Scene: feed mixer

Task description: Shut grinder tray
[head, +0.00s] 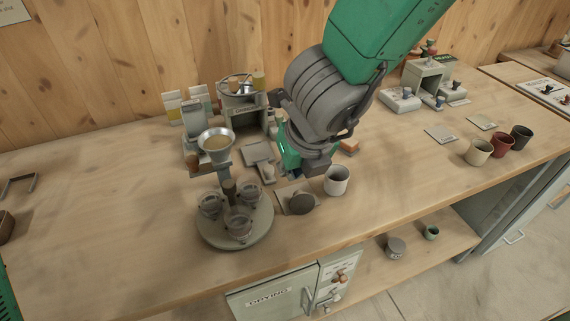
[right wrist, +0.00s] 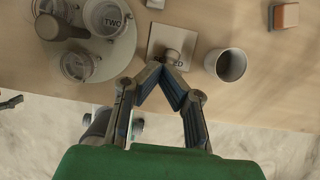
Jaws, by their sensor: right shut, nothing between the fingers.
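The grinder looks like the grey machine (head: 243,108) at the back of the bench, left of my right arm. A flat grey tray-like piece (head: 257,152) sticks out in front of it; I cannot tell for sure that it is the grinder tray. My right gripper (head: 288,172) is low over the bench, right of that piece and partly hidden by my own wrist. In the right wrist view its fingertips (right wrist: 162,68) meet with nothing between them, beside a square plate with a round knob (right wrist: 172,42). The tray-like piece is not recognisable in that view. My left gripper is out of view.
A round turntable (head: 258,232) with several glass cups stands in front of a funnel stand (head: 217,145). A white mug (head: 337,181) is right of the knobbed plate (head: 299,202). An orange block (head: 349,145) lies behind.

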